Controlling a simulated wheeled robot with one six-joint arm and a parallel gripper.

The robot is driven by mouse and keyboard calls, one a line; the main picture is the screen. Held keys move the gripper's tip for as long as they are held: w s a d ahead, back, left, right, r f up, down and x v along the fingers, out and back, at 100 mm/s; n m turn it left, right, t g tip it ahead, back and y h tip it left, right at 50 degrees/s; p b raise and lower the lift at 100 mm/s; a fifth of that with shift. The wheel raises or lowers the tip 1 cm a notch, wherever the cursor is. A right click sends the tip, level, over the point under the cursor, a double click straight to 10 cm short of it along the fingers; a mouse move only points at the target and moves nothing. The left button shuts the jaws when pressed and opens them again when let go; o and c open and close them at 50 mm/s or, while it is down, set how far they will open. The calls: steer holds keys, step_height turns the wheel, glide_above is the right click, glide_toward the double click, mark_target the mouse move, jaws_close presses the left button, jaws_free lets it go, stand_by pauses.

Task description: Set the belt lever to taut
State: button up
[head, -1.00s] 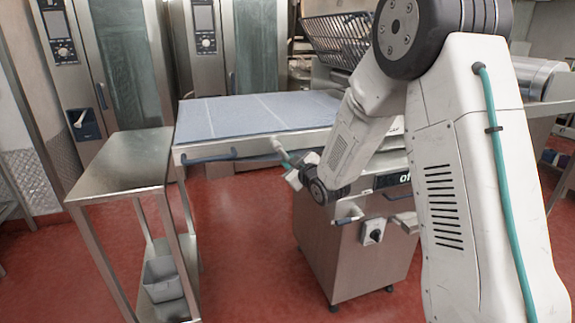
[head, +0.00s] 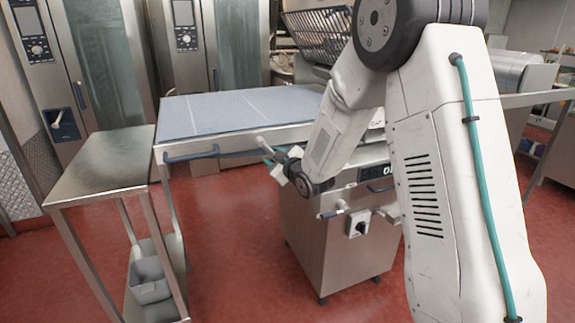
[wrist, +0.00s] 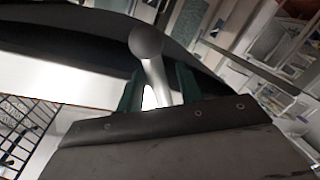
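The belt lever, a pale rod with a rounded end (head: 262,142), sticks out at the front edge of the blue-grey belt table (head: 235,112). In the wrist view its grey ball knob (wrist: 146,42) and shaft stand between my teal fingers. My gripper (head: 271,158) is at the lever; it also shows in the wrist view (wrist: 160,88). The fingers are apart, with a light gap beside the shaft, so they are around the lever and not clamped on it. The lever's base is hidden behind my gripper and arm.
A steel side table (head: 100,168) stands at the left, with a grey bin (head: 150,280) on its lower shelf. A blue handle bar (head: 190,154) runs along the belt table's front. The machine cabinet (head: 335,250) has a rotary switch (head: 358,223). Red floor is free in front.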

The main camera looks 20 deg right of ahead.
steer(key=a+f+m+t, duration=0.1)
steer(key=a+m, duration=0.3)
steer(key=m, duration=0.3)
steer(key=s+d+r+g+h, duration=0.1)
steer(key=s+r+g, duration=0.1)
steer(key=s, duration=0.8)
steer(key=s+d+r+m+g+h, duration=0.1)
steer(key=s+g, duration=0.4)
steer(key=s, duration=0.5)
steer(key=s+d+r+g+h, duration=0.1)
steer(key=s+r+g, duration=0.3)
steer(key=s, duration=0.6)
steer(key=shift+s+d+m, duration=0.35)
steer(key=shift+d+m, duration=0.05)
steer(key=shift+d, duration=0.4)
